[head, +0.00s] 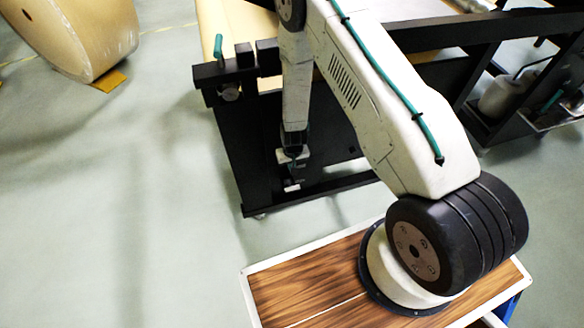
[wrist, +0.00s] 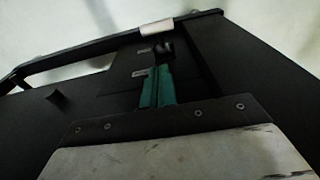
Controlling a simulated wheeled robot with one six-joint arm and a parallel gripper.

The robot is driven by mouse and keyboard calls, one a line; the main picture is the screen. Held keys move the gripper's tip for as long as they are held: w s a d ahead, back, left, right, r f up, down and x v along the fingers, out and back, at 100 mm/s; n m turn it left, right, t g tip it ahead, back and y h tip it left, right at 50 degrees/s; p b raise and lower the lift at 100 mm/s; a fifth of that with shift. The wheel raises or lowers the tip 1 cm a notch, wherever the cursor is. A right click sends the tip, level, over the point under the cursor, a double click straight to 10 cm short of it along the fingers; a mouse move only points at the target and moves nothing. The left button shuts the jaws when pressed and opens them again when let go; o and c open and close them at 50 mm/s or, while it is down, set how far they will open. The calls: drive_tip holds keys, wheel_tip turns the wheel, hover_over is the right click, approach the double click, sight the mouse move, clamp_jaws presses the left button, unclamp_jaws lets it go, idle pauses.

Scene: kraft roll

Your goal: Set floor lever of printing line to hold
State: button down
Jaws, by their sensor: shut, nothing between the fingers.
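The floor lever appears low on the side of the black printing line frame (head: 240,140). In the wrist view it shows as a pale grip (wrist: 158,27) in front of the black bottom rail, with a dark round part (wrist: 163,48) just below it in the picture. Two small pale labels (wrist: 145,50) are on the dark panel beside it; their text is too small to read. My gripper (wrist: 158,75) has its teal fingers together, empty, pointing towards the lever and apparently short of the grip. In the head view my gripper (head: 293,156) is low beside the frame, its fingertips unclear.
A big kraft roll (head: 75,30) stands on the floor at upper left, with a yellow wedge (head: 109,81) by it. A teal-handled part (head: 218,47) tops the frame's corner. A black cart (head: 500,120) stands at right. The floor left of the frame is clear.

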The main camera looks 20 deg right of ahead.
hover_over(292, 187)
drive_tip(key=w, duration=0.2)
wheel_tip(292, 187, down, 8)
drive_tip(key=shift+s+d+r, duration=0.15)
drive_tip(key=shift+r, duration=0.1)
drive_tip(key=shift+s+f, duration=0.3)
drive_tip(key=shift+f, duration=0.25)
drive_tip(key=shift+s+f, duration=0.25)
drive_tip(key=shift+f, duration=0.25)
drive_tip(key=shift+s+f, duration=0.2)
drive_tip(key=shift+f, duration=0.35)
drive_tip(key=shift+s, duration=0.1)
